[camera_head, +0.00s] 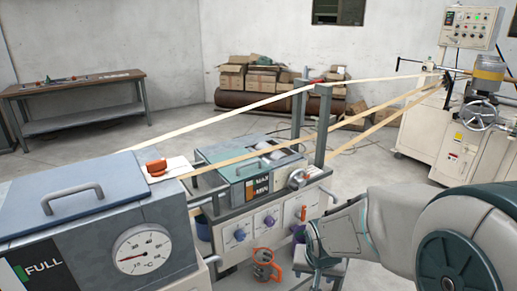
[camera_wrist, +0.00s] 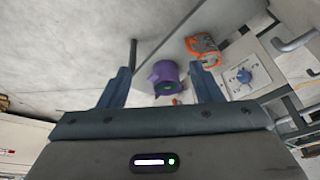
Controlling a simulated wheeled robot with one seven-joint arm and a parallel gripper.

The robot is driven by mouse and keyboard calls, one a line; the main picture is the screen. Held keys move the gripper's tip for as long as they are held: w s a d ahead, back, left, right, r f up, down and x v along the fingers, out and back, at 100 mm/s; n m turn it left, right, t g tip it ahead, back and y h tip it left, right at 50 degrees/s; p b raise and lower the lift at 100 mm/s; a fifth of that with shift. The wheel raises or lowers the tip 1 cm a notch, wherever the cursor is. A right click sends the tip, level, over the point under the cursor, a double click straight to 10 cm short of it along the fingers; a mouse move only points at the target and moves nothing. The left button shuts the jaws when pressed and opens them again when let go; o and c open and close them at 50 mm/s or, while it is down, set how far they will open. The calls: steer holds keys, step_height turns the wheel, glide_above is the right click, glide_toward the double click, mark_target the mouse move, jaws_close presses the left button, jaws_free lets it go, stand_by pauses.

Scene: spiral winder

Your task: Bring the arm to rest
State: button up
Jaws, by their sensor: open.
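My arm reaches in from the lower right in the head view, with my gripper (camera_head: 318,250) low in front of the machine's white panel. In the wrist view, the two dark fingers of my gripper (camera_wrist: 163,82) stand wide apart with nothing held between them. A purple round thing (camera_wrist: 163,76) with a green spot shows in the gap, beyond the fingertips. In the head view a purple thing (camera_head: 298,231) is partly hidden behind my gripper. How far it is from the fingers I cannot tell.
An orange-handled jug (camera_head: 265,266) is below the white panel (camera_head: 262,226) with its blue knobs. A small grey stand (camera_head: 328,278) is under my gripper. Pale strips (camera_head: 240,106) run across to the winder (camera_head: 452,115). A blue-lidded tank (camera_head: 80,200) is at left. Open floor (camera_head: 385,165) lies behind.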

steer(key=s+d+r+n+g+p, duration=0.1)
steer(key=s+r+p, duration=0.4)
steer(key=s+r, duration=0.7)
step_height(320, 180, up, 3)
steer(key=shift+s+d+r+n+y+p, duration=0.2)
steer(key=shift+s+n+y+p, duration=0.1)
steer(key=shift+n, duration=0.4)
